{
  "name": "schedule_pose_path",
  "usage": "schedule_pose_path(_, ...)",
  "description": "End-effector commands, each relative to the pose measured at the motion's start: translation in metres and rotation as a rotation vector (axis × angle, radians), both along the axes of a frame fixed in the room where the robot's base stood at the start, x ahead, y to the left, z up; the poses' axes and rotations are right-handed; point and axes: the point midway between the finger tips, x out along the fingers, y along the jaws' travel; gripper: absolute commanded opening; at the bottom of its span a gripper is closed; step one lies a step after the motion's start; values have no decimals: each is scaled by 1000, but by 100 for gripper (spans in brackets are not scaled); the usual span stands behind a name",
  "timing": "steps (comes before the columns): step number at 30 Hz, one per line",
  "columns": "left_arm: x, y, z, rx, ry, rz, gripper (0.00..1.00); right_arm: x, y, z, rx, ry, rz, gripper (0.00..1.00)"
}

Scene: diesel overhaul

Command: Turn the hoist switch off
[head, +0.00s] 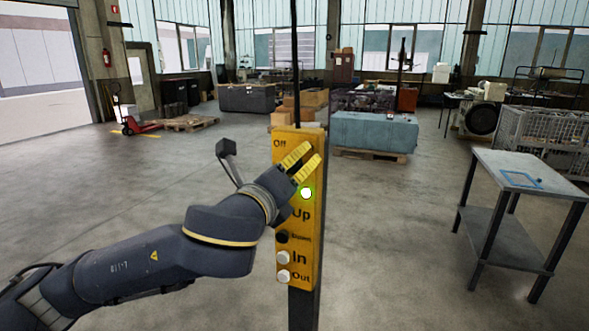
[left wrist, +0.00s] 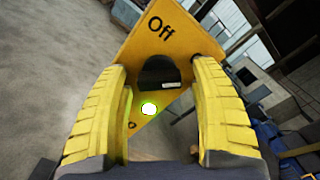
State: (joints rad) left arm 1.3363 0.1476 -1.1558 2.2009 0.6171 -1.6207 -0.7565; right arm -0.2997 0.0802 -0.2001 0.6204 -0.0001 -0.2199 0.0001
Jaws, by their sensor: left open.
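The yellow hoist control box (head: 284,143) hangs upright in the middle of the head view, with labels Off, Up, Down, In and Out. In the left wrist view, a black switch (left wrist: 159,72) sits under the Off label, between and beyond the open fingers of my left gripper (left wrist: 160,95). The fingers look apart from the switch. In the head view the fingers hide the switch. My right gripper is not in view.
A black post (head: 301,308) stands below the box. A grey metal table (head: 526,178) is at the right, with a wire cage (head: 545,135) behind it. A blue-grey crate (head: 374,132) on a pallet stands behind the box.

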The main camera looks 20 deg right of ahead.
Motion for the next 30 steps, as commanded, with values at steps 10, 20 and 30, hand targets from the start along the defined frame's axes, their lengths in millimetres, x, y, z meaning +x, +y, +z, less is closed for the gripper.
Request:
schedule_pose_path(10,0,0,0,0,0,0,40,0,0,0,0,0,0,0)
schedule_pose_path(20,0,0,0,-1,1,0,10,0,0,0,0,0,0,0)
schedule_pose_path(30,0,-1,0,-86,71,0,10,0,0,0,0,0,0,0)
